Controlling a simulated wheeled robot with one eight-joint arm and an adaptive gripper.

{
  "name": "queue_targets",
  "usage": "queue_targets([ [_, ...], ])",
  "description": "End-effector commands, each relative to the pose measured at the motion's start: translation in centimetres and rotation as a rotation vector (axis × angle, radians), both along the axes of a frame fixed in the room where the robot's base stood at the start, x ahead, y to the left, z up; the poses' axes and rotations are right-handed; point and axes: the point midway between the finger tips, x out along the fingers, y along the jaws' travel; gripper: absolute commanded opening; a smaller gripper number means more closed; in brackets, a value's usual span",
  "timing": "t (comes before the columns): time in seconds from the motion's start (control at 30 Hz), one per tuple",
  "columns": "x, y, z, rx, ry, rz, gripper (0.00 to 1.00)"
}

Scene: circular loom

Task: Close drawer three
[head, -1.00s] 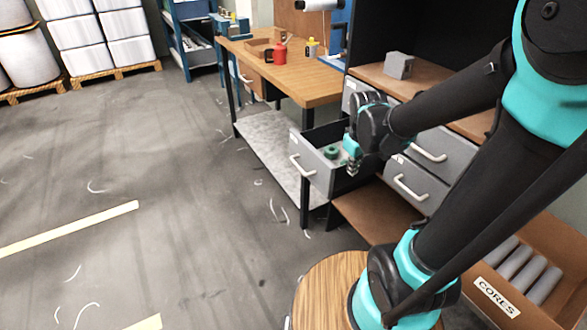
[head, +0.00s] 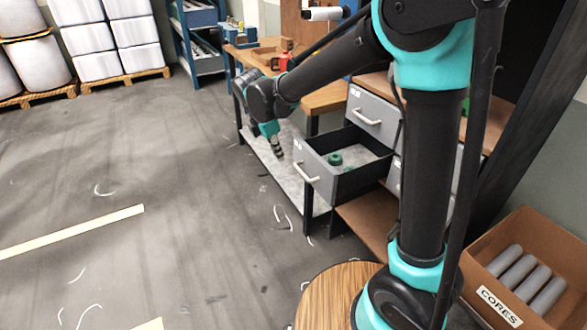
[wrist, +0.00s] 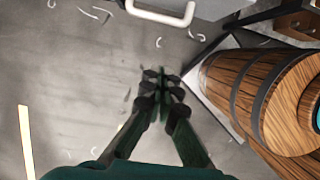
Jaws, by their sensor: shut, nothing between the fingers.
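One grey drawer (head: 318,182) is pulled out of the cabinet; its number is too small to read. A green ring-shaped thing (head: 335,159) lies inside it. Its pale bar handle (head: 306,173) faces the open floor, and a white handle (wrist: 160,12) also shows at the top edge of the wrist view. My gripper (head: 278,152) is in front of the drawer, to the left of its front panel and apart from the handle. Its fingers (wrist: 162,82) are together and empty, over the floor in the wrist view.
A closed drawer (head: 372,115) sits above the open one, with more drawers partly hidden behind my arm. A wooden workbench (head: 325,98) with a low grey shelf (head: 290,170) stands beside it. A cores box (head: 540,245) stands at right. The floor at left is mostly clear.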

Motion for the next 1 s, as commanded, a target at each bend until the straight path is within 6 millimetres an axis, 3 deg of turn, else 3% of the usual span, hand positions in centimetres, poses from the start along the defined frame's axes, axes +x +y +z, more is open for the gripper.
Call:
queue_targets([
  [0.17, 0.3, -0.5, -1.9, 0.0, 0.0, 0.0, 0.0],
  [0.6, 1.9, -2.7, -9.7, 0.001, -0.002, -0.003, 0.0],
  [0.8, 3.3, -4.9, -10.0, 0.001, -0.001, -0.004, 0.0],
  [1.0, 3.9, -5.6, -10.2, 0.0, 0.0, -0.002, 0.0],
])
